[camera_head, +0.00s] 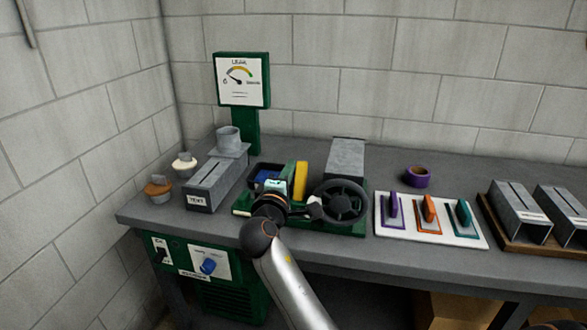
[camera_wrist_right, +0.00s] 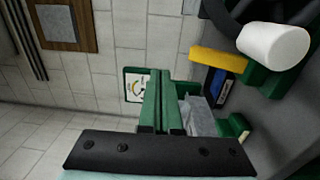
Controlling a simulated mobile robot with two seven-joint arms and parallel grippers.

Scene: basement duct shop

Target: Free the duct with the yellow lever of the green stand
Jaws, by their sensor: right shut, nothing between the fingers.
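The green stand (camera_head: 352,229) sits on the bench, with a black handwheel (camera_head: 342,201) at its right front and a grey duct (camera_head: 346,158) behind the wheel. The yellow lever (camera_head: 302,178) stands up near its middle. In the right wrist view the yellow lever (camera_wrist_right: 218,60) lies right of my fingers, apart from them, with a white cylinder (camera_wrist_right: 272,45) beyond it. My right gripper (camera_head: 290,172) is over the stand's left part, just left of the lever. Its fingers (camera_wrist_right: 163,88) are shut and empty. My arm hides part of the stand. My left gripper is out of view.
A vent duct (camera_head: 215,184) and a green leak gauge (camera_head: 240,80) stand left and behind. A white board (camera_head: 455,235) with purple, orange and teal handled pieces lies right, a wooden tray (camera_head: 510,232) with ducts farther right. A purple roll (camera_head: 417,176) sits behind the board.

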